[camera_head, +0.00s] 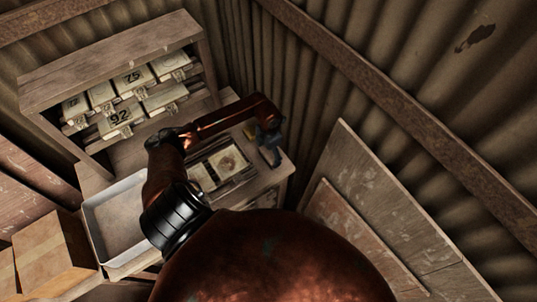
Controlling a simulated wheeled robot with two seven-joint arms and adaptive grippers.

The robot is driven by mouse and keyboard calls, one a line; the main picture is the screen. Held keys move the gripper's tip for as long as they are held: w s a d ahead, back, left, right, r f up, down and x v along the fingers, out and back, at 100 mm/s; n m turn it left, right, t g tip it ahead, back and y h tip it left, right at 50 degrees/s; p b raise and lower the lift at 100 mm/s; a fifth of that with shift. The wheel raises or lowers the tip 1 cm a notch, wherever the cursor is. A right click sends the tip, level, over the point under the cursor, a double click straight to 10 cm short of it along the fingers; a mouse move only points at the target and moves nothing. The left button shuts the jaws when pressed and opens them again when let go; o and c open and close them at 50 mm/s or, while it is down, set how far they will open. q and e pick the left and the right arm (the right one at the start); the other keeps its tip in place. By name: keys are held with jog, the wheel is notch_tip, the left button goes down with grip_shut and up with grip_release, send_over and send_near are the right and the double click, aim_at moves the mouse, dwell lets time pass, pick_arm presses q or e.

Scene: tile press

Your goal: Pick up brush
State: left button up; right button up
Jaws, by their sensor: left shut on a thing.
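My left gripper (270,142) is at the right end of the bench, low over its top near the corrugated wall. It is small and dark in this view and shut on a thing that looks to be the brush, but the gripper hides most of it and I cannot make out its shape. A small yellowish thing (250,131) shows just left of the gripper; I cannot tell what it is. My right gripper is not in view.
A wooden rack (107,74) with several numbered tiles stands at the back left. A framed press bed with a pale tile (225,162) lies left of the gripper. A metal tray (95,232) and cardboard box (48,252) are at left. Boards (385,205) lean at right.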

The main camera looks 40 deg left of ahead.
pick_arm(q)
notch_tip(320, 180, up, 2)
jog(key=shift+w+a+r, duration=0.1)
jog(key=s+d+r+b, duration=0.1)
jog(key=s+d+r, duration=0.5)
jog(key=s+r, duration=0.4)
jog(key=s, duration=0.3)
jog(key=shift+r, duration=0.15)
jog(key=shift+w+d, duration=0.1)
jog(key=o, duration=0.6)
jog(key=c, duration=0.4)
